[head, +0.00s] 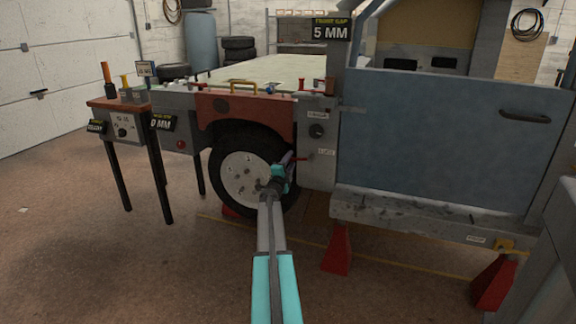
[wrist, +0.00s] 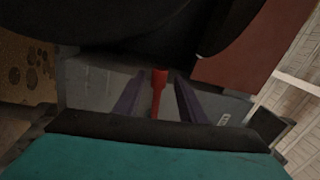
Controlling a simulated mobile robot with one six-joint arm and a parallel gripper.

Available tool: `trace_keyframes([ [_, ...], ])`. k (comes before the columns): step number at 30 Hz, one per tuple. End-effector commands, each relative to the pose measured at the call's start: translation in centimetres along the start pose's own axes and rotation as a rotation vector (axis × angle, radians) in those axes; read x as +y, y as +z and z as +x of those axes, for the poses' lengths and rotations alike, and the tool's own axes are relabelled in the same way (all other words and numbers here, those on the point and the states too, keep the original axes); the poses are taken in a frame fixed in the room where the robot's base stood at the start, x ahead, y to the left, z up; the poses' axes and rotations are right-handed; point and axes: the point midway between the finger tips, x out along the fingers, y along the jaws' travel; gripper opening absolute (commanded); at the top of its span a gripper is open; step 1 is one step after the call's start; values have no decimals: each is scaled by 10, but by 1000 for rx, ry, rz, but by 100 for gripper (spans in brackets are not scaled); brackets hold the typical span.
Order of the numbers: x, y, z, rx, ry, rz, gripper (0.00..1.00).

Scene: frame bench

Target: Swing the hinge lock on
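A red lever (head: 304,157) sticks out low on the grey panel (head: 319,174), between the wheel and the blue door. Its small label is too small to read, so I cannot confirm that it is the hinge lock. My gripper (head: 290,160) is at the lever's left end, in front of the wheel. In the wrist view a red handle (wrist: 159,92) stands between the two purple fingers of my gripper (wrist: 160,80). The fingers look open, with a gap on each side of the handle. Contact cannot be made out.
The wheel (head: 238,178) is right behind my gripper. A blue door (head: 440,138) is at the right, above a grey sill (head: 420,217) and red stands (head: 338,250). A small table (head: 125,105) stands at the left. The floor in front is mostly open.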

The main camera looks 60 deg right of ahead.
Motion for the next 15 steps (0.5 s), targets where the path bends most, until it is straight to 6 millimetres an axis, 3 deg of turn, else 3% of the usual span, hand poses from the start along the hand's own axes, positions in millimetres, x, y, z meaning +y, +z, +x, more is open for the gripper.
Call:
trace_keyframes([
  [8, 1, 2, -4, -4, 1, -2, 37],
  [15, 0, 2, -20, -5, 2, -2, 37],
])
